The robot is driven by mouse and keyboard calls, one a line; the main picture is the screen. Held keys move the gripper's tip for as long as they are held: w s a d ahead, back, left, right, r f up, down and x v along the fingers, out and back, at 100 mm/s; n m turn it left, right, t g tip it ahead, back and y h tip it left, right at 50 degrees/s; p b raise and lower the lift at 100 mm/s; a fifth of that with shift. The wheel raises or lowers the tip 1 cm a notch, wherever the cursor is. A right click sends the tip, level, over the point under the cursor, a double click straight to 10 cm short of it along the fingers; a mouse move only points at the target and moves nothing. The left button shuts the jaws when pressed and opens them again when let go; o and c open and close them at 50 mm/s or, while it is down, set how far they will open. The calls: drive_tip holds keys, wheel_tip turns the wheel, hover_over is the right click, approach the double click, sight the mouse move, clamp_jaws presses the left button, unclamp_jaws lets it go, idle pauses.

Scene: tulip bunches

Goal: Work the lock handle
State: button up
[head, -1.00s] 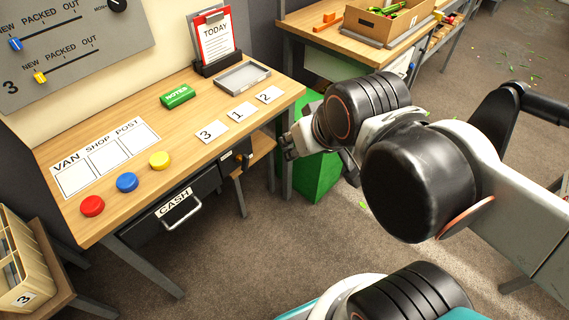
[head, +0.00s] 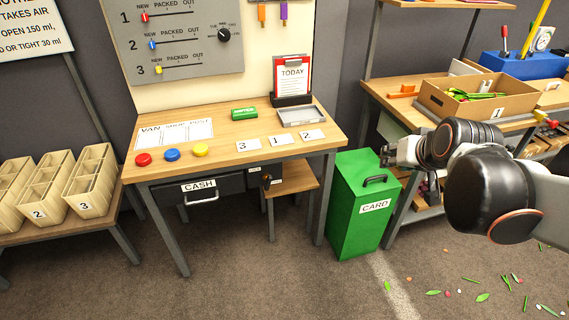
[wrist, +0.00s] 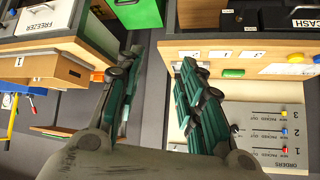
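The desk (head: 225,130) carries a black drawer (head: 214,186) labelled CASH with a metal pull, under its top. A small dark fitting (head: 266,179) sits just right of the drawer under the desk edge, beside small white labels. It looks like the lock handle, but it is too small to tell how it is turned. My gripper (head: 390,153) is in the air right of the desk, above and beside the green bin, apart from the fitting. In the wrist view my gripper (wrist: 160,75) has its fingers spread with nothing between them.
A green bin (head: 357,215) labelled CARD stands on the floor right of the desk. A low wooden stand (head: 292,176) is under the desk's right end. A bench (head: 392,92) with a cardboard box (head: 480,96) is behind my arm. Floor before the desk is clear.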

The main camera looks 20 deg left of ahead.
sight(269, 184)
drive_tip(key=w+a+f+n+t+y, duration=0.1)
drive_tip(key=w+a+f+y, duration=0.2)
drive_tip(key=w+a+f, duration=1.1)
drive_tip(key=a+f+n+t+y, duration=0.1)
drive_tip(key=a+f+y, duration=0.2)
drive_tip(key=a+f, duration=1.75)
drive_tip(key=b+x, duration=0.1)
drive_tip(key=x, duration=0.3)
drive_tip(key=f+b+x, duration=0.1)
drive_tip(key=b+x, duration=0.1)
drive_tip(key=x, duration=0.2)
drive_tip(key=d+f+b+x, duration=0.1)
drive_tip(key=x, duration=0.3)
drive_tip(key=shift+d+b, duration=0.1)
drive_tip(key=shift+b, duration=0.2)
drive_tip(key=shift+w+a+f, duration=0.15)
drive_tip(key=shift+w+a, duration=0.25)
drive_tip(key=shift+w, duration=0.15)
drive_tip(key=shift+c, duration=0.2)
clamp_jaws()
